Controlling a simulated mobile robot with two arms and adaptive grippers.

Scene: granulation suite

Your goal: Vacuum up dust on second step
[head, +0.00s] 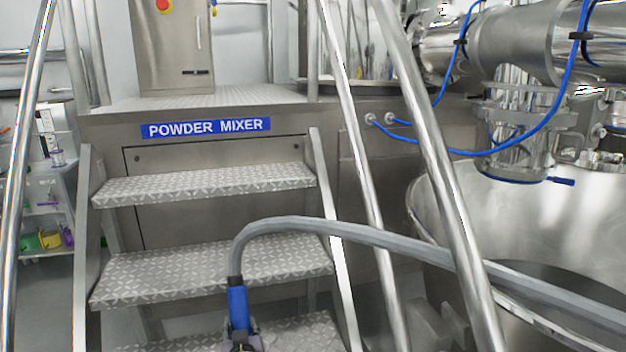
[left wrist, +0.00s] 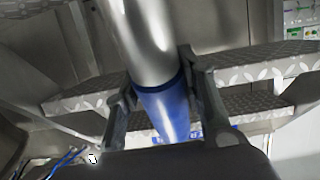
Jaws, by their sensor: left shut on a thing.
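The vacuum wand has a blue handle (head: 238,303) and a ribbed grey hose (head: 340,232) that runs off to the right in the head view. My left gripper (head: 241,346) shows at the bottom edge, shut on the wand. In the left wrist view its two fingers (left wrist: 160,78) sit on either side of the wand, near the join of its metal tube (left wrist: 143,35) and blue part (left wrist: 163,112). Three treads show: an upper step (head: 205,184), a middle step (head: 150,276) and a lower step (head: 295,335). I cannot make out dust on them. The wand's nozzle is not visible.
Metal handrails (head: 352,130) flank the stairs. A platform with a blue POWDER MIXER sign (head: 206,128) and a steel cabinet (head: 172,50) is above. A large steel bowl (head: 440,205) and pipework with blue hoses (head: 548,110) stand at the right. Shelves (head: 48,215) are at the left.

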